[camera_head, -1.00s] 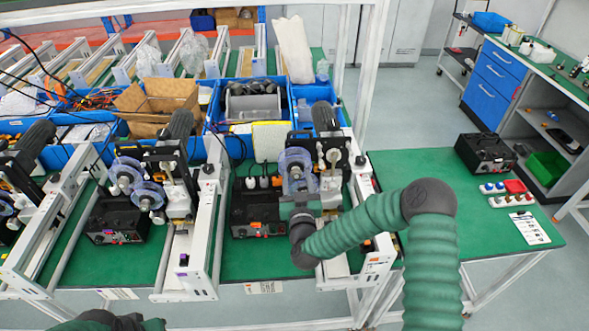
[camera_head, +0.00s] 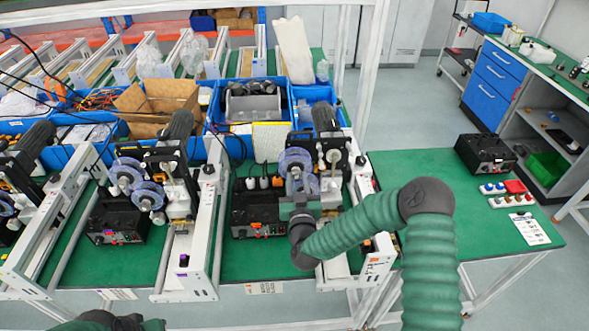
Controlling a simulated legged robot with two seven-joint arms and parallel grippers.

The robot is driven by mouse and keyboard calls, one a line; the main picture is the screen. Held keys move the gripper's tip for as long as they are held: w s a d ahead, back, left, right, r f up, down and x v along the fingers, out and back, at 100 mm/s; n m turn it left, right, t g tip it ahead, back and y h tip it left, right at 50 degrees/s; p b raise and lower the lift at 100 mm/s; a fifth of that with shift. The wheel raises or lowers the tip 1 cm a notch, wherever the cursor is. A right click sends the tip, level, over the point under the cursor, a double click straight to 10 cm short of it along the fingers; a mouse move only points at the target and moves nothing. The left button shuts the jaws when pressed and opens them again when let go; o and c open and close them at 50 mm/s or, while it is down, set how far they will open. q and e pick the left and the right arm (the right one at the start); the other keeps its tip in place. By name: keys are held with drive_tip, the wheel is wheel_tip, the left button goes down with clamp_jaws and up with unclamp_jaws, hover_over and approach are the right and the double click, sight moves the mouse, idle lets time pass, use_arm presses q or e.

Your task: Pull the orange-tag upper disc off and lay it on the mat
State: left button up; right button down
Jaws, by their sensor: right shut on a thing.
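The orange-tag machine is the right one of the row, with an orange mark on its black box (camera_head: 254,219). Its translucent bluish upper disc (camera_head: 287,157) sits at the machine's front. My right gripper (camera_head: 297,181) reaches up to it from below and is shut on it. The gripper partly hides the lower part of the machine, including any lower disc. The green mat surface (camera_head: 420,174) lies to the right and is bare on its near part. My left gripper is not in view; only a dark green bit of my left arm shows at the bottom left.
A similar machine with two discs (camera_head: 148,196) stands to the left. White rails (camera_head: 207,230) separate the machines. Blue bins (camera_head: 250,105) stand behind. A black box (camera_head: 485,153), small coloured parts and a white card (camera_head: 529,229) lie on the right table.

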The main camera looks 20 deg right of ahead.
drive_tip(key=shift+s, duration=0.1)
drive_tip(key=shift+s+a, duration=0.1)
drive_tip(key=shift+s, duration=0.1)
drive_tip(key=shift+v, duration=0.85)
drive_tip(key=shift+p+v, duration=0.3)
drive_tip(key=shift+v, duration=1.3)
